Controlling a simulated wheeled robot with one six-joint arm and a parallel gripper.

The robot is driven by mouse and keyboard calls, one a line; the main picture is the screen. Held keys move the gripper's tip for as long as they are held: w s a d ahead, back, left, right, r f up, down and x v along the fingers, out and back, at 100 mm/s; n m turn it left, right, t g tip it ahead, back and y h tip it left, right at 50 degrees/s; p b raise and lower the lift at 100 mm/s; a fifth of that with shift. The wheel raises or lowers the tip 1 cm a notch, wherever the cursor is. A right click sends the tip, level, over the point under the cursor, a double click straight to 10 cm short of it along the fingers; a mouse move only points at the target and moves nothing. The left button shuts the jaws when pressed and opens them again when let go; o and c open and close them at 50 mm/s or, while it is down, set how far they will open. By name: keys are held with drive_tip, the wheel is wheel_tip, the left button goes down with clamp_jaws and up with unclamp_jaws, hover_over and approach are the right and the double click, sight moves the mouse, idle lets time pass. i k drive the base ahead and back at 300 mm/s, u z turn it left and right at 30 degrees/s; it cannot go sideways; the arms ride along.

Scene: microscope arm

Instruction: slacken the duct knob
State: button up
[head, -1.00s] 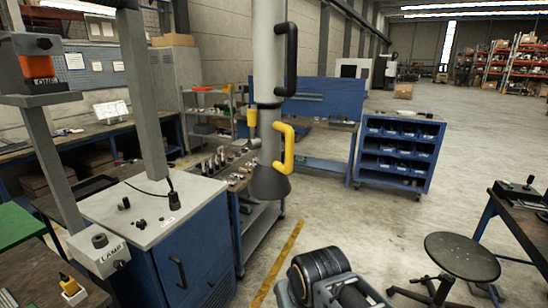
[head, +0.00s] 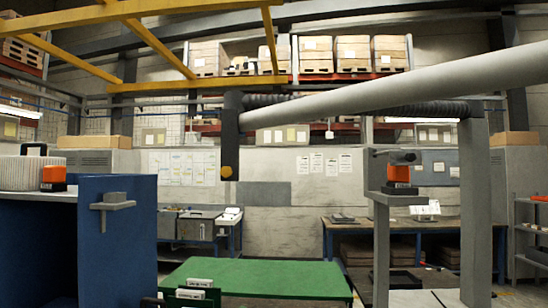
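A thick grey duct tube (head: 390,88) runs from the upper right down to a dark upright bracket (head: 231,135). A small round orange-yellow knob (head: 226,172) sits low on the bracket; it looks like the duct knob. A dark ribbed hose (head: 425,108) runs behind the tube. Whether the knob is tight or slack cannot be told. My gripper is not in this view, and nothing touches the knob.
A green-topped table (head: 255,278) stands below the knob. A blue cabinet (head: 118,235) is at the left, and a grey post (head: 475,210) at the right. Yellow overhead beams (head: 150,40) cross above. Workbenches and shelves line the back wall.

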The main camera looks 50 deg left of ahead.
sight(225, 171)
drive_tip(key=u, duration=2.15)
drive_tip(key=i, duration=1.25)
drive_tip(key=u, duration=0.45)
